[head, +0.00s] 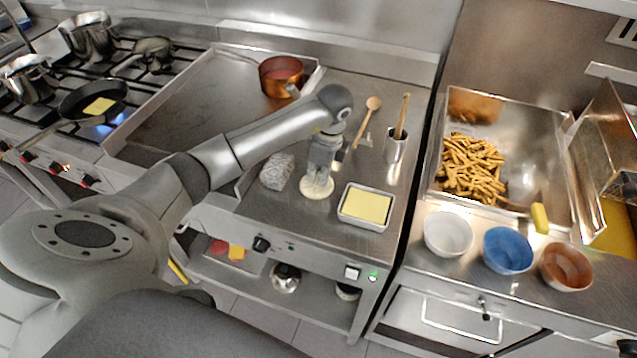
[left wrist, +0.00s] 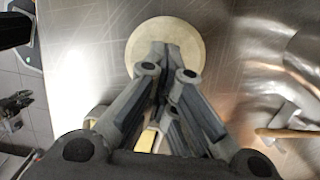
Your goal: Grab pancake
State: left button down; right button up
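The pancake (head: 317,193) is a pale, round, flat disc on the steel worktop, left of the butter dish. It also shows at the top of the left wrist view (left wrist: 190,42). My left gripper (head: 318,181) points down over the pancake. Its fingertips (left wrist: 165,52) are close together over the middle of the disc and hide part of it. The fingers look shut, with no part of the pancake visible between them. I cannot tell whether the tips touch it.
A foil-like lump (head: 277,172) lies left of the gripper, and a white dish with yellow butter (head: 366,205) is to the right. A copper pot (head: 281,77) is on the griddle.

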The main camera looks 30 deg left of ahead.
pick_arm(q)
jog(key=s+d+r, duration=0.4)
jog(key=s+r, duration=0.6)
jog(key=s, duration=0.3)
jog(key=shift+s+r, duration=0.15)
jog(key=shift+c, duration=2.2)
grip_release()
jog(key=shift+d, duration=0.1)
